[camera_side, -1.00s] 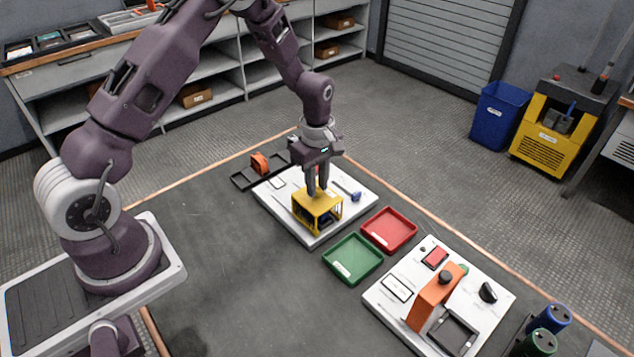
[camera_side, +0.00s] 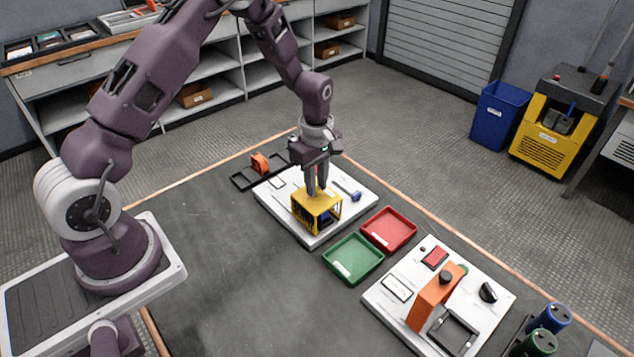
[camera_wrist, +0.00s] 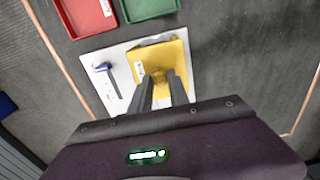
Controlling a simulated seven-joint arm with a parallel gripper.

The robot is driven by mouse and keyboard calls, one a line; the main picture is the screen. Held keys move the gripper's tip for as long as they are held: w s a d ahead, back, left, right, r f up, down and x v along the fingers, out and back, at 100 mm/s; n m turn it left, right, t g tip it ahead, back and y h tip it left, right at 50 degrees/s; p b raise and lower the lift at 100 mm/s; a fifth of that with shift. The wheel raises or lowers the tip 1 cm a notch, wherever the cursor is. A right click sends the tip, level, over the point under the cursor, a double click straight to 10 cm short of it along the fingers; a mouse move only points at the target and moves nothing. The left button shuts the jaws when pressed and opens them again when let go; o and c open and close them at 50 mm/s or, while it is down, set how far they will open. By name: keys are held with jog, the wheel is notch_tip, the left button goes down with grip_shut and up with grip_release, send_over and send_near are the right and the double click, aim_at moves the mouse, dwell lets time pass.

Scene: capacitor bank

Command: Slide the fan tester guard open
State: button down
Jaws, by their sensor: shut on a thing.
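The yellow guard (camera_side: 318,203) is a cage-like cover on the white fan tester board (camera_side: 285,212). Something dark and blue shows inside it. My gripper (camera_side: 316,190) is above the guard with its fingers pointing down at the guard's top. It is shut on a part of the guard that the fingers hide. In the wrist view the guard (camera_wrist: 160,58) lies beyond my fingertips (camera_wrist: 163,80), on the white board (camera_wrist: 118,60). A blue-handled lever (camera_side: 355,196) stands on the board to the right of the guard, and it also shows in the wrist view (camera_wrist: 103,68).
A green tray (camera_side: 353,260) and a red tray (camera_side: 389,229) lie to the right of the board. A second white board (camera_side: 398,289) carries an orange arm-like part (camera_side: 432,298). A black rack (camera_side: 243,179) with an orange piece (camera_side: 259,163) lies behind left. The mat in front is clear.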

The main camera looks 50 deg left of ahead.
jog(key=a, duration=1)
dwell(0.7)
jog(key=c, duration=1.4)
grip_release()
jog(key=shift+c, duration=0.2)
notch_tip(320, 180, up, 7)
jog(key=shift+d, duration=0.1)
